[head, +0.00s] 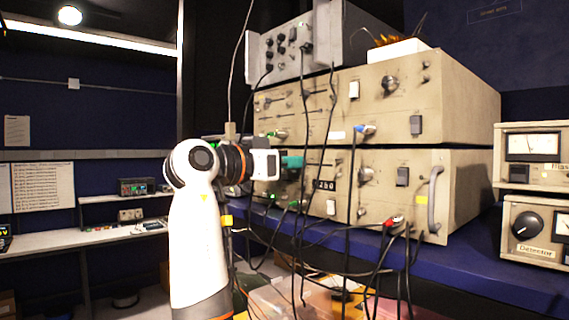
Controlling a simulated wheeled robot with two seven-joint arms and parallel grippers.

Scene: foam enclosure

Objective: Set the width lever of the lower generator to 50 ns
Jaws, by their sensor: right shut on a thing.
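The lower generator (440,195) is a beige box with a front panel of switches, knobs and cable sockets. It stands on the blue shelf under a similar upper generator (420,90). My right gripper (293,163) reaches in from the left at the upper left part of the lower generator's panel. Its teal fingertips are shut on a small lever there, which they hide. I take it to be the width lever; its setting and scale cannot be read. My left gripper is not in view.
Black cables (350,190) hang across both panels. A grey instrument (285,50) sits on top. Meter boxes, one marked Detector (530,225), stand at the right. A cluttered bin (285,300) is below the shelf edge (480,275). A bench (90,238) is at the left.

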